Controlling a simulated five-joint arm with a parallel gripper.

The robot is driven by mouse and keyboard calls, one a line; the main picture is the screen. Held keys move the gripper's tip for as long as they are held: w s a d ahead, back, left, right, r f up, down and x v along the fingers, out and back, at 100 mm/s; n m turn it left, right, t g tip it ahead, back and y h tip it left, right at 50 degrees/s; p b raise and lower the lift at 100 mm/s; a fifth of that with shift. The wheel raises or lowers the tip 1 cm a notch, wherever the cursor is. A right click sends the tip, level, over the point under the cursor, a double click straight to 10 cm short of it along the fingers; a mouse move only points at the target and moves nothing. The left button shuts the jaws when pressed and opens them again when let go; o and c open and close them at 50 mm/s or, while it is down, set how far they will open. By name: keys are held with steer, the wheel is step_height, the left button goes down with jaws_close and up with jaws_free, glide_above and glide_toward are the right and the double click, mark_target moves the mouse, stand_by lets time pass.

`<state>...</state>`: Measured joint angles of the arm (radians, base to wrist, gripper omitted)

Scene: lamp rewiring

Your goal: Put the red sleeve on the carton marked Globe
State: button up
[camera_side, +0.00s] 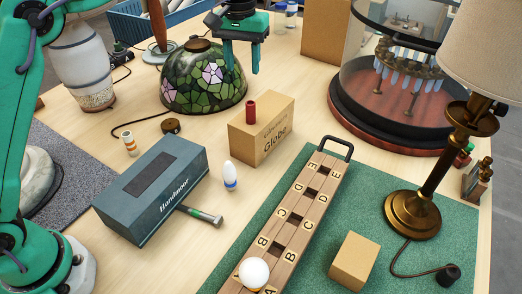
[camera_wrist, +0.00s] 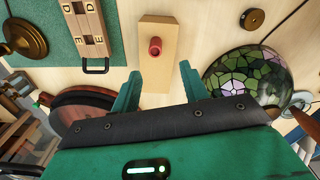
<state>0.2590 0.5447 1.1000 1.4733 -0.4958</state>
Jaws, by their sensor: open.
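The red sleeve (camera_side: 251,111) stands upright on top of the tan carton marked Globe (camera_side: 275,141), toward the left end of its top in the side view. In the wrist view the red sleeve (camera_wrist: 155,46) sits on the carton (camera_wrist: 155,75), ahead of my fingers. My gripper (camera_side: 240,62) hangs above and behind the carton, over the stained-glass lampshade's right side in the side view. My gripper (camera_wrist: 157,85) is open and empty, with its two green fingers apart from the sleeve.
A stained-glass shade (camera_side: 190,85) stands behind the carton at left. A glass-domed display (camera_side: 390,95) and brass lamp (camera_side: 412,212) stand at right. A lettered wooden rack (camera_side: 296,205) lies on the green mat (camera_side: 300,275). A dark Handmoor box (camera_side: 150,195) and white bulb (camera_side: 230,175) are in front.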

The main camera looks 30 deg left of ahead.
steer(key=s+a+r+t, duration=0.1)
steer(key=s+a+r, duration=0.15)
steer(key=s, duration=0.25)
steer(key=s+a+r+m+t, duration=0.1)
steer(key=s+a, duration=0.2)
steer(key=s, duration=0.1)
steer(key=s+a+r+t, duration=0.1)
steer(key=s+a+r, duration=0.15)
steer(key=s, duration=0.25)
steer(key=s+a+f+m+t, duration=0.1)
steer(key=s+a+f, duration=0.2)
steer(key=s, duration=0.5)
steer(key=s+a+f+t, duration=0.1)
steer(key=s+a+f, duration=0.2)
steer(key=s+f, duration=0.2)
steer(key=s, duration=0.3)
steer(key=shift+s+m, duration=0.25)
steer(key=shift+m, duration=0.15)
